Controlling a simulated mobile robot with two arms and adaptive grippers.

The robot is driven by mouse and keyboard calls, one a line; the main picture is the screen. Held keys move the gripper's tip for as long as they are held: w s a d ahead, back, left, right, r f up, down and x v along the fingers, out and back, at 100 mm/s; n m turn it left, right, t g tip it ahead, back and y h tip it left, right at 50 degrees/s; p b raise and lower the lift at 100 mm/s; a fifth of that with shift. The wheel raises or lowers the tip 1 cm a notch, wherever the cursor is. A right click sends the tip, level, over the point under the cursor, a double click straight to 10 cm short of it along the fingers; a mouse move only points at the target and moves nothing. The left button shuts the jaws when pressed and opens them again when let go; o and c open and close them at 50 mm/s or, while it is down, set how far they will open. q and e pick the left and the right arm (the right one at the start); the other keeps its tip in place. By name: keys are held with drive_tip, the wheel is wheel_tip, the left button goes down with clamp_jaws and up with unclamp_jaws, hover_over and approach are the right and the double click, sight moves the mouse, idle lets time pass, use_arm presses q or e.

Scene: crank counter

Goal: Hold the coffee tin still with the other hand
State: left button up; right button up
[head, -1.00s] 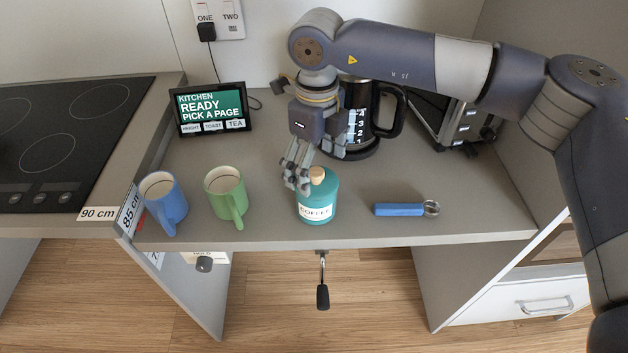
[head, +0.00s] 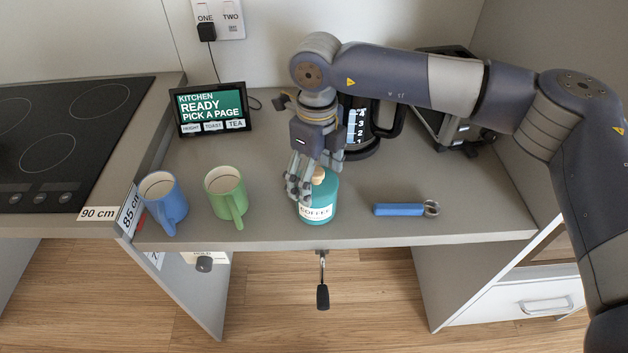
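The teal coffee tin (head: 319,206) stands upright near the front edge of the counter, with a white COFFEE label and a cork-coloured knob on top. My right gripper (head: 311,186) comes down over the tin from behind. Its fingers look spread, with one beside the tin's upper left and another partly hidden behind the knob. I cannot tell whether a finger touches the tin. My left gripper is not in view.
A blue mug (head: 163,200) and a green mug (head: 226,194) stand left of the tin. A blue-handled scoop (head: 400,209) lies to the right. A kettle (head: 362,125) stands behind, and a crank (head: 322,291) hangs below the front edge. A tablet screen (head: 212,109) stands at the back left.

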drive_tip(key=shift+o, duration=0.6)
wheel_tip(320, 180, up, 12)
idle(0.7)
